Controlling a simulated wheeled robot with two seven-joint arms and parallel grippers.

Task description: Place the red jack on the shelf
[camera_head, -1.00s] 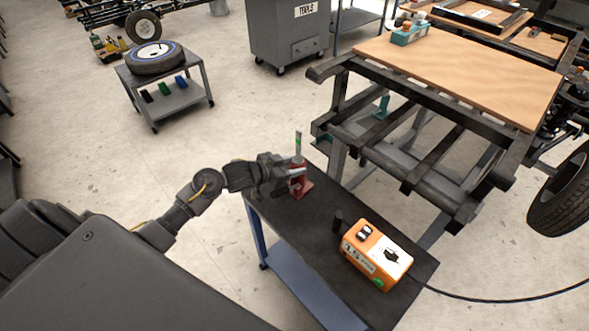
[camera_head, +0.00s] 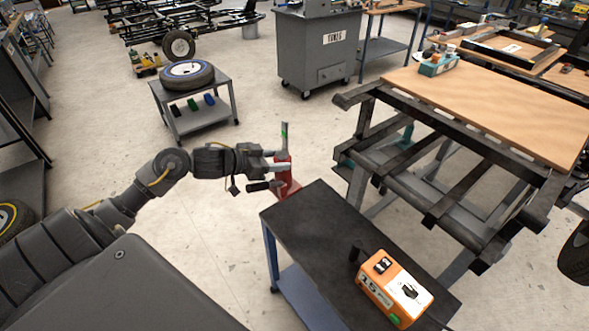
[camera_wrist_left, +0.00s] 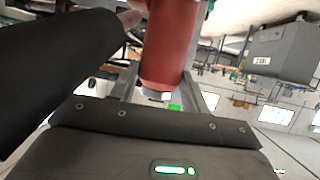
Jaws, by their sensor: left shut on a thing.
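The red jack (camera_head: 283,177) is upright at the far left corner of the dark-topped cart (camera_head: 325,225) in the head view. My left gripper (camera_head: 280,167) is shut on the jack's body from the left. The jack appears lifted and partly beyond the cart's edge; its exact height is hard to judge. A blue shelf (camera_head: 305,297) lies under the cart's top. Dark shelving (camera_head: 28,125) stands at the left edge. My right gripper is not in view.
An orange box (camera_head: 393,290) sits on the cart's near end. A metal frame with a wooden top (camera_head: 490,100) stands to the right. A small cart with a tire (camera_head: 187,74) and a grey cabinet (camera_head: 318,50) stand behind. Open floor lies between them.

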